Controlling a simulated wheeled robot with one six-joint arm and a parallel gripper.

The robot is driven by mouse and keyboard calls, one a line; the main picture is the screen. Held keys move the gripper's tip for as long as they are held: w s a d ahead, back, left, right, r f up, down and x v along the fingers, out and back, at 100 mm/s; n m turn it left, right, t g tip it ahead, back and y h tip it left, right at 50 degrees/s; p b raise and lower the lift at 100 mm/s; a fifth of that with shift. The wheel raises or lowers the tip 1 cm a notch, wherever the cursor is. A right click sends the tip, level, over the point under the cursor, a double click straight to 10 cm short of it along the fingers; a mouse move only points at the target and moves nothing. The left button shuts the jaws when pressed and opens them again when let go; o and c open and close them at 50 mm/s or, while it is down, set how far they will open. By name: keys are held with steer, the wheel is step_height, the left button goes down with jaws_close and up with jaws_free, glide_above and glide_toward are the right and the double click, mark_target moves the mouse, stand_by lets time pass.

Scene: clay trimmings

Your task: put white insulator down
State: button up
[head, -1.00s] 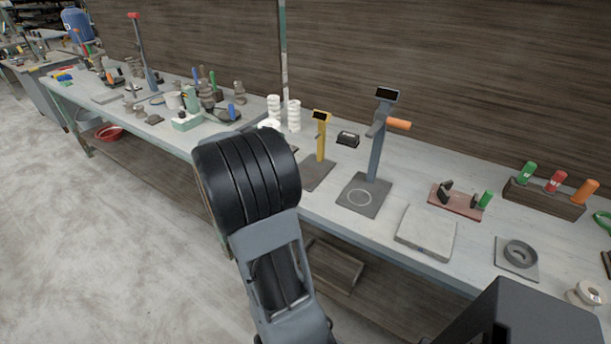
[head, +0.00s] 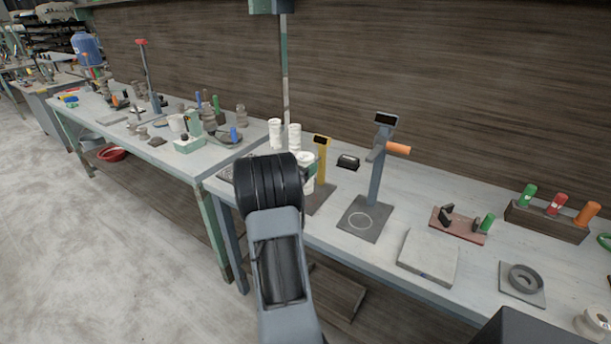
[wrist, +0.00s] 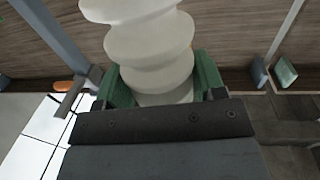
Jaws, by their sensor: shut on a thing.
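The white insulator (wrist: 150,45), a pale ribbed piece, fills the upper middle of the wrist view. My gripper (wrist: 165,82) is shut on it, with a green finger on either side of its lower end. In the head view, part of the held insulator (head: 307,158) shows just right of my black wrist, over the bench near the yellow stand. Most of the gripper is hidden there by my arm. I cannot tell whether the insulator touches the bench.
Two white ribbed pieces (head: 294,137) stand on the bench behind my wrist. A yellow stand (head: 321,160) and a grey post with an orange handle (head: 378,175) stand close on the right. A pale slab (head: 428,257) and a grey ring (head: 523,278) lie farther right.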

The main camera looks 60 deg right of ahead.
steer(key=f, duration=0.1)
steer(key=d+f, duration=0.1)
steer(key=shift+s+f, duration=0.1)
steer(key=shift+f, duration=0.2)
steer(key=shift+a+f, duration=0.1)
steer(key=shift+f, duration=0.55)
steer(key=shift+f, duration=0.15)
steer(key=o, duration=1.4)
